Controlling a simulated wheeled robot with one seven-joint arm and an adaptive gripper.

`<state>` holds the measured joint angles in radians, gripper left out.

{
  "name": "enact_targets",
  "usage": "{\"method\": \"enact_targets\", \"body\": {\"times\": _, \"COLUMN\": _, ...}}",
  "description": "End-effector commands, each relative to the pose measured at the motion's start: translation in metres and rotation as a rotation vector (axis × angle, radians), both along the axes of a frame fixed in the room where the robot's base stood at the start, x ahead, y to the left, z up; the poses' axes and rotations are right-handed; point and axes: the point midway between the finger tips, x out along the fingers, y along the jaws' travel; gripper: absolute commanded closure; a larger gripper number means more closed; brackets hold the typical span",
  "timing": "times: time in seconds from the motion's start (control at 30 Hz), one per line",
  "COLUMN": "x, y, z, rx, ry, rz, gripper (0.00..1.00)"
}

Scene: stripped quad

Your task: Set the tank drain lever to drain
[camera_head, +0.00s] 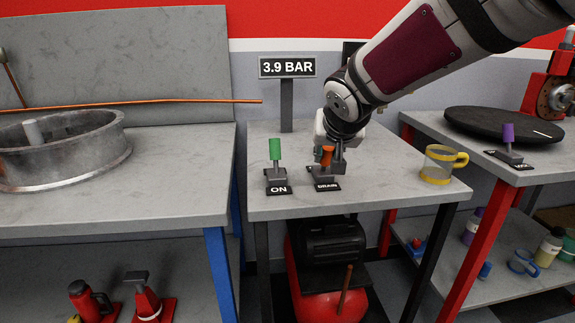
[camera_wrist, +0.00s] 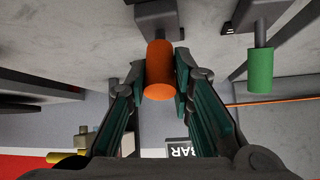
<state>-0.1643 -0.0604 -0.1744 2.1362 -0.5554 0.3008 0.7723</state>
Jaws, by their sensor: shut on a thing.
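The tank drain lever (camera_head: 326,157) has an orange handle on a dark base, with a black plate reading DRAIN (camera_head: 325,185) in front of it on the middle table. In the wrist view the orange handle (camera_wrist: 158,72) stands between the two fingers. My gripper (camera_head: 335,160) comes down from the upper right and is shut on the orange handle; it also shows in the wrist view (camera_wrist: 160,85). In the head view the lever looks near upright; part of its base and the plate is hidden by the gripper.
A green lever (camera_head: 275,150) with an ON plate stands close to the left. A yellow-grey mug (camera_head: 438,166) is to the right. A 3.9 BAR sign (camera_head: 287,67) stands behind. A purple lever (camera_head: 508,135) is on the right table. The middle table's front edge is clear.

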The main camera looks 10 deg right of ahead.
Motion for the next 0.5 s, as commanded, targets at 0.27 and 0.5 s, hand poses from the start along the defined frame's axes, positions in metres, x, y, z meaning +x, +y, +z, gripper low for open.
{"method": "enact_targets", "body": {"times": 0.27, "x": 0.0009, "y": -0.0062, "z": -0.0044, "rx": -0.005, "ry": -0.043, "rz": -0.002, "gripper": 1.0}}
{"method": "enact_targets", "body": {"times": 0.5, "x": 0.0015, "y": -0.0078, "z": -0.0034, "rx": -0.006, "ry": -0.057, "rz": -0.001, "gripper": 1.0}}
